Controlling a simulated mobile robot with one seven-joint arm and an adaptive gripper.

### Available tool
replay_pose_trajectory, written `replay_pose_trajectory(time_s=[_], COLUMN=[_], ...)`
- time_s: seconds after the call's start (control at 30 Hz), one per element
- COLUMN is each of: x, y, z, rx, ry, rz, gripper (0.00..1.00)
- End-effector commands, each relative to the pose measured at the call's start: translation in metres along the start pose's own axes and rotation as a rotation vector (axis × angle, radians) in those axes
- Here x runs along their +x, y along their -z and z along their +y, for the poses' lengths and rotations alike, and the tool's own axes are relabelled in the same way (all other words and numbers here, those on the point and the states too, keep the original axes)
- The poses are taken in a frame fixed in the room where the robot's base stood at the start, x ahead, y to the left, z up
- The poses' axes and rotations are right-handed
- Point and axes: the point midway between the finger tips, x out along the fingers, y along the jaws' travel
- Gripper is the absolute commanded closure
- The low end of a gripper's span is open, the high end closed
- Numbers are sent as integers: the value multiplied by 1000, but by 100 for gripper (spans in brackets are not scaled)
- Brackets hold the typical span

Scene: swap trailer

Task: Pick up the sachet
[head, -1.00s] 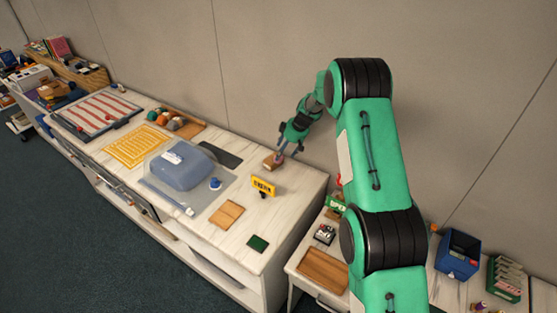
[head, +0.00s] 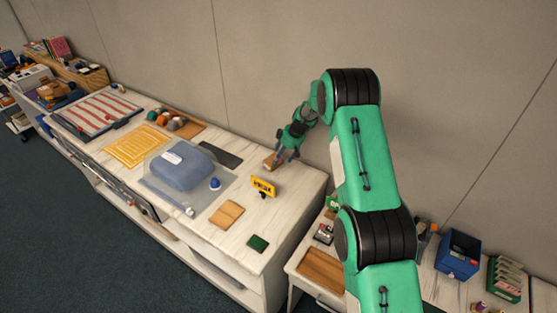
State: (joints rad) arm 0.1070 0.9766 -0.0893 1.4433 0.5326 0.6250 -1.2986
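A small brown item (head: 269,163) lies near the back edge of the white counter (head: 292,208); it may be the sachet, but it is too small to tell for sure. My gripper (head: 284,160) is low over the counter, right beside this item and partly in front of it. The fingers point down, and their tips are too small to show whether they are apart or touch the item.
A yellow sign (head: 263,187) stands just in front of my gripper. The wall is close behind.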

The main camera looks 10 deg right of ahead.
Motion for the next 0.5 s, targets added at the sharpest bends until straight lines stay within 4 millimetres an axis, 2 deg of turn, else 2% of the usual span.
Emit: replay_pose_trajectory(time_s=[0.13,0.5], x=[6,6], y=[0,0], z=[0,0], rx=[0,0], ry=[0,0], rz=[0,0], gripper=[34,34])
